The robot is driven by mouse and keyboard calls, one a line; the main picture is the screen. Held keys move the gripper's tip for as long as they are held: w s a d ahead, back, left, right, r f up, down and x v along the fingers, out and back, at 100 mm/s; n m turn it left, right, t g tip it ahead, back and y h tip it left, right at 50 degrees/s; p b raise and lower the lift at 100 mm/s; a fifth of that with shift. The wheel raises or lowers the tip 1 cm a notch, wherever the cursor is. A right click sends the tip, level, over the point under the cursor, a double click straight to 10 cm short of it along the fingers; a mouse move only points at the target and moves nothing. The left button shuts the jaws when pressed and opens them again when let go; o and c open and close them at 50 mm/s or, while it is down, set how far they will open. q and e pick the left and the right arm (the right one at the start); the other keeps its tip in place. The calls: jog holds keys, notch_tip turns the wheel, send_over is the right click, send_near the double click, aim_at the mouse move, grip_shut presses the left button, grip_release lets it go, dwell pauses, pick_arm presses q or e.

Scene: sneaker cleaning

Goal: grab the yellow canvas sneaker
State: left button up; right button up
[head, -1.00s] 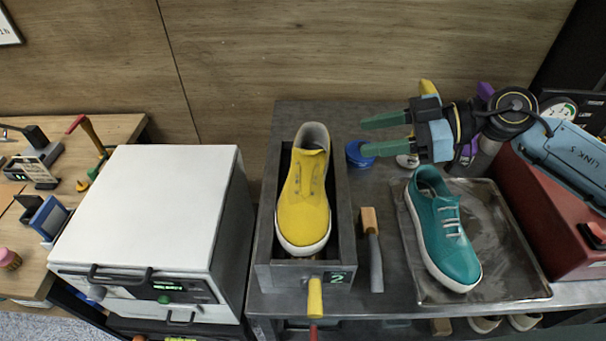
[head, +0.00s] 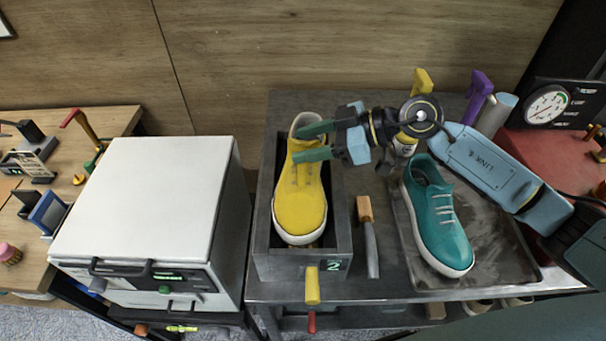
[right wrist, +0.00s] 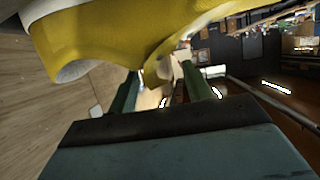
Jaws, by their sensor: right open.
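The yellow canvas sneaker (head: 299,203) lies in a dark grey open box marked 2 (head: 262,262), its white toe toward the front and its heel at the back. My right gripper (head: 304,143) is open over the heel and collar end of the sneaker and hides part of it. In the right wrist view the yellow sneaker (right wrist: 140,38) fills the top of the picture, close beyond the two green fingers (right wrist: 160,92). I cannot tell whether the fingers touch it. My left gripper is not in view.
A teal sneaker (head: 437,218) lies on a metal tray (head: 500,262) at right. A wooden-handled tool (head: 369,240) lies between box and tray. A white oven-like unit (head: 145,200) stands left of the box. Spray bottles and a red gauge machine (head: 560,140) stand at back right.

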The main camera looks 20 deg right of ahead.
jog(key=shift+w+a+f, duration=0.2)
jog(key=shift+w+a, duration=0.05)
jog(key=shift+a, duration=0.3)
grip_shut()
